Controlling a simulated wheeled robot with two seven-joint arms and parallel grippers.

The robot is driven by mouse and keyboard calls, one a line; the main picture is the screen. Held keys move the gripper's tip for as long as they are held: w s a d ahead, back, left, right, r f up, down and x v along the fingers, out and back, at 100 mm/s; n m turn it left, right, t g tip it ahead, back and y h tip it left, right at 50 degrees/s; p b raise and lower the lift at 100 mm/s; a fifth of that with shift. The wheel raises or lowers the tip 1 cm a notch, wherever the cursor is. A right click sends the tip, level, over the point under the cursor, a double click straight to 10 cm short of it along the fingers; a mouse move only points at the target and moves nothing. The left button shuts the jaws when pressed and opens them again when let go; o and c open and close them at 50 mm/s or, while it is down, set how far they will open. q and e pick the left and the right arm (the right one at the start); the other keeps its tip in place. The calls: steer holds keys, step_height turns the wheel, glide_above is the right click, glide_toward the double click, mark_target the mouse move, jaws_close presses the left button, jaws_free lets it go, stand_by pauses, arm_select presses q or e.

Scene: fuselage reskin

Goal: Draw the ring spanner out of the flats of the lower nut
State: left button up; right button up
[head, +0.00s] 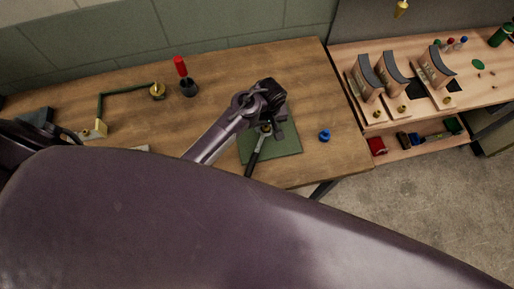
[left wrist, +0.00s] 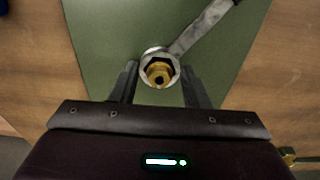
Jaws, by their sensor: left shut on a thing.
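The ring spanner (head: 256,152) lies over the green mat, with its dark handle toward the front of the bench. In the left wrist view the ring end of the spanner (left wrist: 174,56) sits around a brass nut (left wrist: 158,72), and its shank runs to the upper right. My left gripper (head: 271,127) is over the mat, its fingers (left wrist: 159,78) on both sides of the ring end, shut on it. The nut's hex top shows inside the ring; what lies under it is hidden. My right gripper is not in view.
The green mat (head: 286,143) lies on the wooden bench (head: 225,68). A blue piece (head: 324,135) sits right of it. A red-handled tool (head: 181,68) and a brass fitting on a green pipe (head: 157,90) stand at the back left. A second bench with curved blocks (head: 393,72) stands right.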

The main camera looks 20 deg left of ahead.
arm_select(q)
steer(key=shift+r+p, duration=0.9)
steer(key=shift+s+r, duration=0.1)
steer(key=shift+r, duration=0.7)
steer(key=shift+s+d+r, duration=0.15)
steer(key=shift+r, duration=1.3)
